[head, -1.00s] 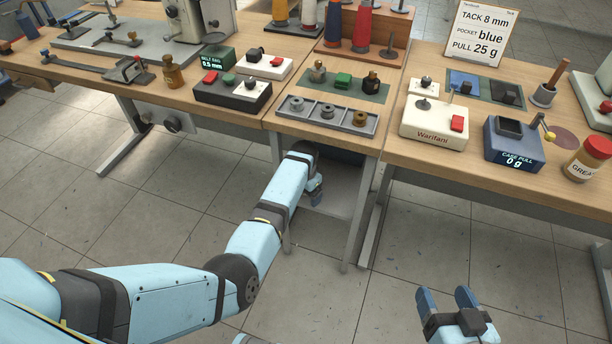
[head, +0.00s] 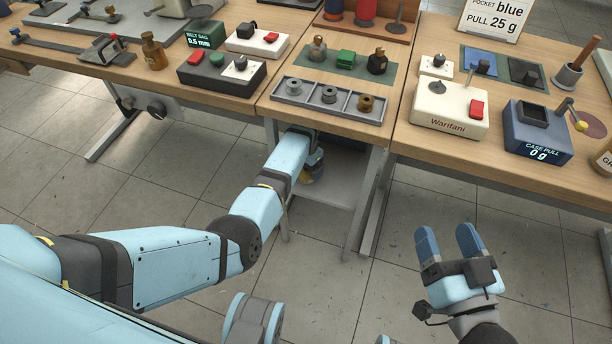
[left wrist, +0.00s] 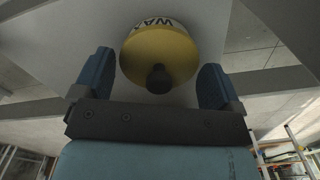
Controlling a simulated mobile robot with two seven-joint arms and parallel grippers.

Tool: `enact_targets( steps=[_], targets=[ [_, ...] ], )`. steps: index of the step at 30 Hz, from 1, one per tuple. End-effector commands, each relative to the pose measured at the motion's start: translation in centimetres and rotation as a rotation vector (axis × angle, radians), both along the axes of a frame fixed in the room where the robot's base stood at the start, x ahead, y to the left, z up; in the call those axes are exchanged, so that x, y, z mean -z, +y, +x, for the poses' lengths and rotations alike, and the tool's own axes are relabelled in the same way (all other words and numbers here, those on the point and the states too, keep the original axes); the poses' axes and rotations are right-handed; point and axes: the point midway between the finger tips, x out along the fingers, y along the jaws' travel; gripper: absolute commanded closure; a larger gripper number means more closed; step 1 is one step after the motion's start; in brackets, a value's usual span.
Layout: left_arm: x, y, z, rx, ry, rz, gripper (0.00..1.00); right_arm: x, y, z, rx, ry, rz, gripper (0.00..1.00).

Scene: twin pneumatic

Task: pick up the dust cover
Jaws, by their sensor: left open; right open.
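A round yellow thing (left wrist: 158,52) with a dark knob and a white band lettered "WA" is in the left wrist view, in front of the fingers. It looks like the dust cover, though I cannot be sure. My left gripper (left wrist: 155,82) is open, its two blue fingers on either side of the knob's line, not closed on anything. In the head view the left gripper (head: 316,160) is under the middle table, partly hidden by my wrist, with a bit of the yellow thing (head: 307,177) showing beside it. My right gripper (head: 450,246) is open and empty over the floor at the right.
A pale low shelf (head: 325,196) lies under the middle table between its legs (head: 357,220). The tabletop above bears a grey tray (head: 288,92) of spools. A cream Warifani box (head: 449,112) and a blue gauge box (head: 538,130) stand on the right table.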

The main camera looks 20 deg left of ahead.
Motion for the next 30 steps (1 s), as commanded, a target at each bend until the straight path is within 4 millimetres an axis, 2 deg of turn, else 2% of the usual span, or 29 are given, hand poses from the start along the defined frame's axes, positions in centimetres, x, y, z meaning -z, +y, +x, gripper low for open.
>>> enact_targets(
  steps=[1,4,8,14,19,30],
  targets=[
    [1.1,-0.2,0.2,0.001,0.000,-0.001,0.09,-0.2,0.2,0.0,-0.008,-0.035,0.022,0.30],
    [2.2,-0.1,0.1,0.000,0.000,-0.001,0.09,-1.5,0.6,-0.1,-0.020,-0.086,0.058,0.30],
    [2.7,-0.1,0.1,0.000,0.000,-0.001,0.09,-2.4,0.8,-0.2,-0.026,-0.117,0.080,0.30],
    [2.6,-0.1,0.1,0.000,-0.001,0.000,0.09,-2.5,0.8,-0.3,-0.026,-0.117,0.080,0.30],
    [2.6,-0.1,0.1,0.000,-0.001,0.000,0.46,-2.4,0.8,-0.2,-0.025,-0.115,0.079,0.30],
    [2.2,-0.1,0.1,0.000,-0.001,0.000,0.48,-2.6,0.7,-0.2,-0.024,-0.110,0.071,0.30]
  ],
)
